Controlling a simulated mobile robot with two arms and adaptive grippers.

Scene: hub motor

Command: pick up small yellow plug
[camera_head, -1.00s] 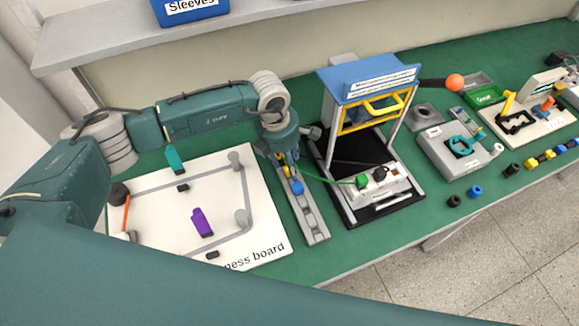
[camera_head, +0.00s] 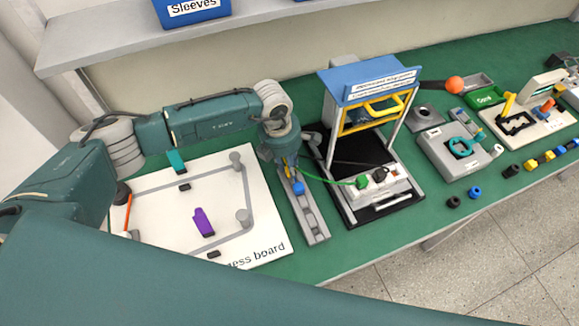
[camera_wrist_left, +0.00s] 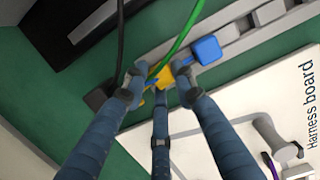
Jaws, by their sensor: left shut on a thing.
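The small yellow plug (camera_wrist_left: 164,76) is in the left wrist view, at the end of the grey rail, partly hidden by the fingers. My left gripper (camera_wrist_left: 160,82) is shut on it, with its three dark blue fingers around it. In the head view the left gripper (camera_head: 288,167) points down at the far end of the grey rail (camera_head: 316,232), where the plug is mostly hidden. I cannot tell whether the plug is still seated in the rail. My right gripper is not in view.
A blue plug (camera_wrist_left: 207,50) sits close beside the fingers on the rail. A green cable (camera_wrist_left: 178,42) and a black cable (camera_wrist_left: 120,45) run past them. The white harness board (camera_head: 160,225) lies left and the blue-topped frame (camera_head: 369,79) stands right.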

